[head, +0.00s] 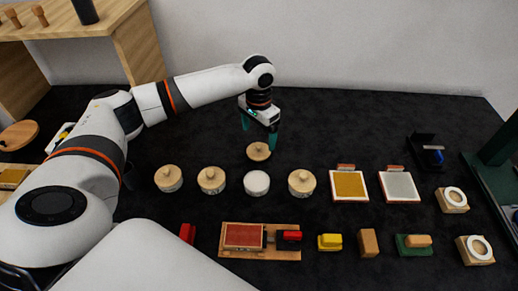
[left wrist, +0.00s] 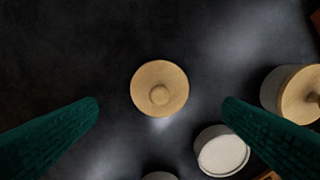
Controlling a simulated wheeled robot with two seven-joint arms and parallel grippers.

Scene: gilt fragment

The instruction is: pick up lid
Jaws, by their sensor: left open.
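A round wooden lid (head: 258,151) with a small knob lies on the dark table, behind a white lidless jar (head: 256,183). In the left wrist view the lid (left wrist: 160,89) is near the centre, between the lines of my two fingers. My left gripper (head: 259,132) is open and empty, pointing down just above the lid, with its green fingers apart. The fingers do not appear to touch the lid. In the left wrist view the white jar (left wrist: 222,150) is at the lower right, near one finger. My right gripper is not in view.
Lidded jars (head: 211,180) stand in a row with the white jar. In front are a red pad on a wooden board (head: 243,235) and small coloured blocks (head: 330,242). Yellow (head: 349,185) and grey (head: 399,186) pads lie right. Table behind the lid is clear.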

